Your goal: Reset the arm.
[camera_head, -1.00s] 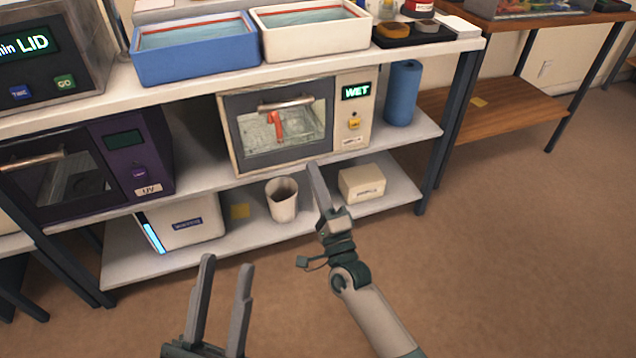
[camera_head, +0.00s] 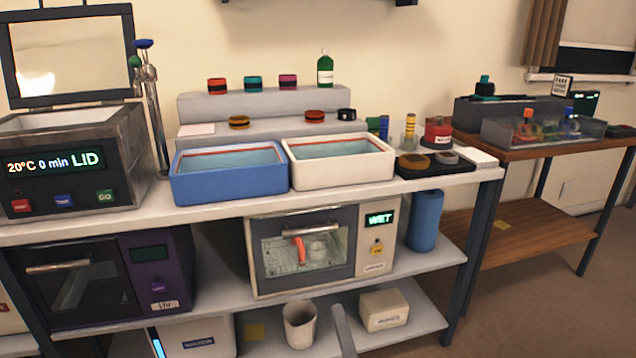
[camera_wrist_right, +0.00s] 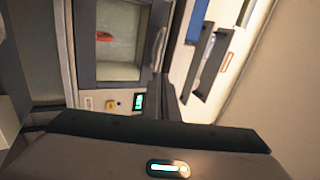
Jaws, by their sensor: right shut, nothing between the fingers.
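My right gripper (camera_head: 343,328) shows only as a grey finger tip at the bottom edge of the head view, in front of the lower shelf between a white cup and a cream box. It is shut and empty. The rest of the right arm is below the picture. In the right wrist view, the dark gripper body fills the bottom, and an oven with a green display (camera_wrist_right: 138,102) stands beyond it, turned on its side. My left gripper is not in view.
The bench holds a blue tray (camera_head: 185,187), a white tray (camera_head: 335,178) and a lidded bath (camera_head: 75,165). The WET oven (camera_head: 375,245) and purple UV oven (camera_head: 155,270) are closed below. The cup (camera_head: 299,325) and box (camera_head: 384,309) stand low. Open floor lies at right.

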